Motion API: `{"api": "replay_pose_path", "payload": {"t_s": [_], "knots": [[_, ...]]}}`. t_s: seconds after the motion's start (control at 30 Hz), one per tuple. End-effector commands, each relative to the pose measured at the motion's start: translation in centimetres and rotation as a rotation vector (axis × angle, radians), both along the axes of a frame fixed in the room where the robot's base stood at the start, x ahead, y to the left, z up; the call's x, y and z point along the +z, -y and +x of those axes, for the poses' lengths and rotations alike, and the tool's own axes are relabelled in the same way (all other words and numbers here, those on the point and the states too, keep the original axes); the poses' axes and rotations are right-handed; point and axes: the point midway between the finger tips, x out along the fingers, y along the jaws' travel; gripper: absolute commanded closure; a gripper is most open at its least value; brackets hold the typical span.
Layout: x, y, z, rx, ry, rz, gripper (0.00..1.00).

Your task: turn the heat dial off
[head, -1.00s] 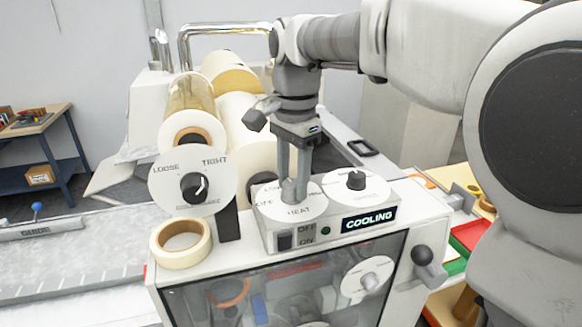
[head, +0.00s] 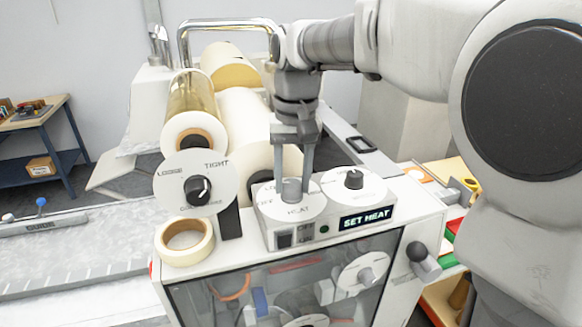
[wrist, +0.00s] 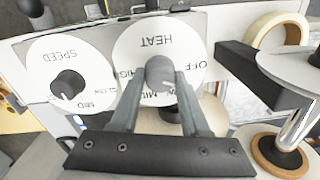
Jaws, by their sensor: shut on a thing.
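The heat dial is a grey knob (wrist: 160,72) on a round white plate (head: 296,209) marked HEAT, on top of the machine's control box. In the wrist view the plate carries OFF, LOW, MID and HIGH marks. My gripper (head: 293,188) points down over the plate, its two fingers shut on the knob from either side; it also shows in the wrist view (wrist: 160,82). The knob's pointer is hard to make out, so I cannot tell its exact setting. The display (head: 367,217) reads SET HEAT.
A speed dial (head: 354,180) sits close to the right of the heat plate. A power switch (head: 284,239) is on the box front. A LOOSE/TIGHT dial (head: 198,190) and a tape roll (head: 185,242) stand to the left. Film rolls (head: 190,105) lie behind.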

Motion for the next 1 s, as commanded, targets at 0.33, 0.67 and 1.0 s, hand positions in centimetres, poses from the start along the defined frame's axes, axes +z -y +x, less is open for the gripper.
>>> {"api": "replay_pose_path", "payload": {"t_s": [0.33, 0.67, 1.0], "knots": [[0.07, -0.04, -0.01, 0.267, -0.002, 0.001, 1.00], [0.03, -0.04, -0.01, 0.398, -0.001, 0.001, 1.00], [0.00, -0.04, 0.00, 0.424, -0.001, 0.000, 1.00]]}}
